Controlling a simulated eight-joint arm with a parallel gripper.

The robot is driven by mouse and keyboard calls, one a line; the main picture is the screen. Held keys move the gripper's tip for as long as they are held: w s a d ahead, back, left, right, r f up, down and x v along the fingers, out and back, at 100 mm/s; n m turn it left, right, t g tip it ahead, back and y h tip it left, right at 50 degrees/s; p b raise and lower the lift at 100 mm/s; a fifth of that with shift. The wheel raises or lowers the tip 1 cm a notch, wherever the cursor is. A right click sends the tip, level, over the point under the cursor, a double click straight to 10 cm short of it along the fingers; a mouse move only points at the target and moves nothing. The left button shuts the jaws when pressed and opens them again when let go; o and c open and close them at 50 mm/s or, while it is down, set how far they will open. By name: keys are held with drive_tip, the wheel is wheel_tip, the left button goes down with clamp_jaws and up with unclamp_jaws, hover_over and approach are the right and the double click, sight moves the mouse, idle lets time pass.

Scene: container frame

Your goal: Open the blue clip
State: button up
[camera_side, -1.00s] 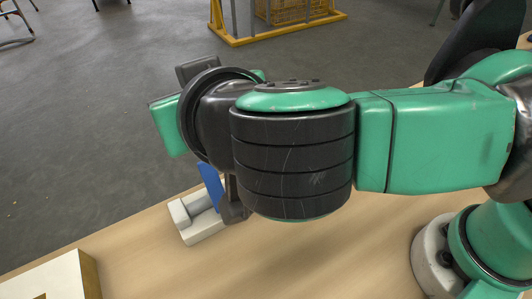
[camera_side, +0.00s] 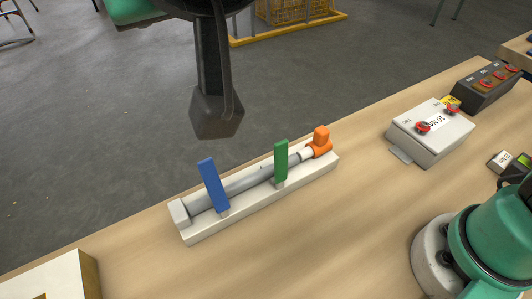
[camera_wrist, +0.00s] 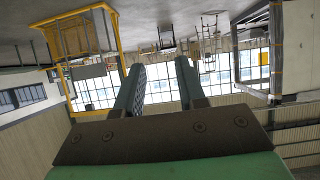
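The blue clip (camera_side: 213,187) stands up at the left part of a pale holder (camera_side: 262,208), its top leaning a little left. It is beside a grey cylinder (camera_side: 245,182) lying along the holder. A green clip (camera_side: 281,162) stands upright further right. My gripper (camera_side: 215,115) is above and behind the holder in the side view, apart from the blue clip, with nothing seen in it. In the wrist view my gripper (camera_wrist: 160,85) shows two fingers with a clear gap between them. The clips are not in the wrist view.
An orange part (camera_side: 320,142) sits at the holder's right end. A grey box with red knobs (camera_side: 430,132) and a dark switch box (camera_side: 487,85) stand at the right. A white-topped block (camera_side: 50,280) is at the front left. The wooden table (camera_side: 290,240) is clear in front of the holder.

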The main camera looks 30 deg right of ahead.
sight(214, 187)
drive_tip(key=shift+w+f+g+h, duration=0.25)
drive_tip(key=shift+w+g+h, duration=0.05)
drive_tip(key=shift+w, duration=0.2)
drive_tip(key=c, duration=0.3)
drive_tip(key=w+f+g+h, duration=0.1)
drive_tip(key=w+f+g, duration=0.1)
drive_tip(key=g, duration=0.1)
drive_tip(key=w+f+m+g, duration=0.1)
drive_tip(key=w+f+g, duration=0.1)
drive_tip(key=g, duration=0.1)
drive_tip(key=shift+w+a+f+h, duration=0.1)
drive_tip(key=shift+w+f+h, duration=0.2)
drive_tip(key=shift+f+h, duration=0.1)
clamp_jaws()
wheel_tip(214, 187, down, 15)
drive_tip(key=g+y, duration=0.1)
drive_tip(key=g, duration=0.2)
drive_tip(key=n+g+y, duration=0.1)
drive_tip(key=g, duration=0.3)
drive_tip(key=shift+s+r+y, duration=0.1)
drive_tip(key=shift+s+y, duration=0.05)
drive_tip(key=shift+y, duration=0.15)
drive_tip(key=shift+s+r, duration=0.35)
drive_tip(key=shift+s, duration=0.3)
